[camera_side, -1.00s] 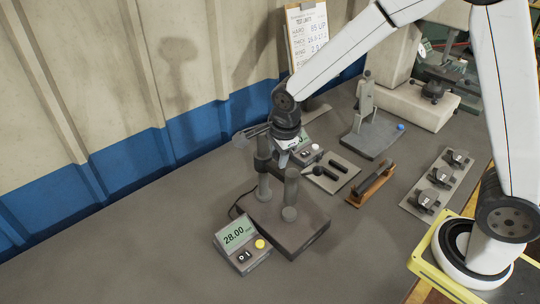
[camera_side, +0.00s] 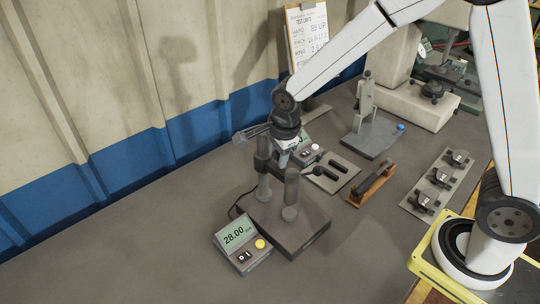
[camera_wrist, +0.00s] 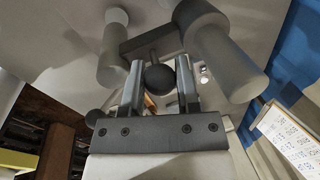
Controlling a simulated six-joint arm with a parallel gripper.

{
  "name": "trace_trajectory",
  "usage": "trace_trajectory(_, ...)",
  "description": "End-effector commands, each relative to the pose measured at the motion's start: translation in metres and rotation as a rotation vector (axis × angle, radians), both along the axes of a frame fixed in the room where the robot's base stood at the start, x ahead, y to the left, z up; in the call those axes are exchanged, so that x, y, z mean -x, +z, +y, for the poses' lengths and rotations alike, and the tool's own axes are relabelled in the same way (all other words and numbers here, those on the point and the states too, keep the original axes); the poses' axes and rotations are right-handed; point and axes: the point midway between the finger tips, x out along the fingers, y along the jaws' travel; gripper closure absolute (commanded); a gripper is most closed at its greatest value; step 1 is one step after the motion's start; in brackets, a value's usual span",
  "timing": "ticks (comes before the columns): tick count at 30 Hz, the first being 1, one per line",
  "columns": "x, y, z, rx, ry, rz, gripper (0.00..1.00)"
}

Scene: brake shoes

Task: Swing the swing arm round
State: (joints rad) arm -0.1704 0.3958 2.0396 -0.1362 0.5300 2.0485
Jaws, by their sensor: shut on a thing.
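The swing arm belongs to a grey gauge stand (camera_side: 285,222) with two upright posts on a flat base. In the side view its upper part is largely hidden by my wrist. In the wrist view a dark round knob (camera_wrist: 159,79) sits between the two jaws of my gripper (camera_wrist: 160,85), which is shut on it. A grey bar (camera_wrist: 150,40) crosses behind the knob between two thick cylinders.
A readout box (camera_side: 242,245) showing 28.00 stands in front of the stand. A second readout (camera_side: 305,150), a plate with dark handles (camera_side: 332,174), a brown-based block (camera_side: 372,186) and a plate of clamps (camera_side: 436,182) lie to the right. The table's left front is clear.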

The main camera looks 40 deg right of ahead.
Motion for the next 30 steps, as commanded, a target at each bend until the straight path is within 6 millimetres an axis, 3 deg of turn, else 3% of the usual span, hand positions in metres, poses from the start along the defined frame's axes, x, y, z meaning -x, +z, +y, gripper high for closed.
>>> trace_trajectory(13, 0.0, 0.001, -0.005, -0.001, 0.084, -0.001, 1.0)
trace_trajectory(30, -0.005, 0.001, -0.023, -0.001, 0.42, -0.001, 1.0)
